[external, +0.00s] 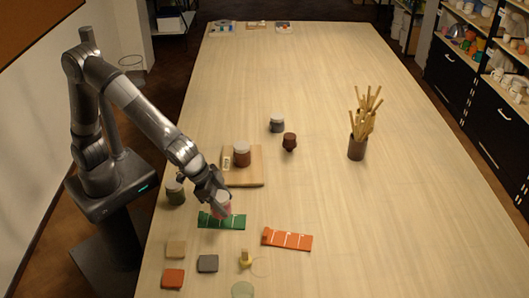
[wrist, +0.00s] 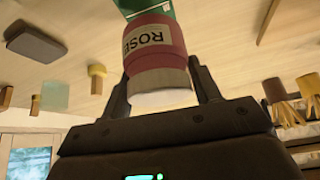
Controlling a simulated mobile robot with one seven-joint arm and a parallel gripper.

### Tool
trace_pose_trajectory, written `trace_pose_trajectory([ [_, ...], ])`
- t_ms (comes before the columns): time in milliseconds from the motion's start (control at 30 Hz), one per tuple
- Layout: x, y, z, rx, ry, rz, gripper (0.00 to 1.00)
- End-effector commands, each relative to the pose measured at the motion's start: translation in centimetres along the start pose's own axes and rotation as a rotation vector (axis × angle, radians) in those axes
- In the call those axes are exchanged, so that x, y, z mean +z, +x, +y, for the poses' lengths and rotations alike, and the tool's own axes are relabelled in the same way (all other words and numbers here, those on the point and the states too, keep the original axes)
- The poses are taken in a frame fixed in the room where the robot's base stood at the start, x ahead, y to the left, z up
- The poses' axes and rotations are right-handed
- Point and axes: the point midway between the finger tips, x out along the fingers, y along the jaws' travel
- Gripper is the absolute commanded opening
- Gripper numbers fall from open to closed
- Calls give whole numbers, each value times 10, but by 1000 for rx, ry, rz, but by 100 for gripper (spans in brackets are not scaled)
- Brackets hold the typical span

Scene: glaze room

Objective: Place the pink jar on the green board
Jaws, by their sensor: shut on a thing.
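The pink jar (external: 221,206) has a white lid. In the wrist view the jar (wrist: 155,45) shows a pale label reading "ROSE". My gripper (external: 217,200) is shut on it, with one finger on each side near the lid (wrist: 160,88). The green board (external: 222,222) is a flat strip with white marks, lying on the table. The jar overlaps the board's far part in the external view. The board also shows just beyond the jar's base in the wrist view (wrist: 147,8). I cannot tell whether the jar touches it.
An orange strip (external: 287,239) lies to the right. A wooden board (external: 254,179) with a red-brown jar (external: 241,153) is behind. A grey-lidded jar (external: 175,192) stands left. Small blocks, including a red one (external: 173,278), lie in front. The right of the table is mostly clear.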

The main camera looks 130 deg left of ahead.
Motion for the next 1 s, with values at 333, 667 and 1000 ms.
trace_pose_trajectory([
  [333,17,29,0,-1,1,0,27],
  [667,19,31,0,-1,1,-2,62],
  [1000,19,31,0,-1,1,-2,78],
])
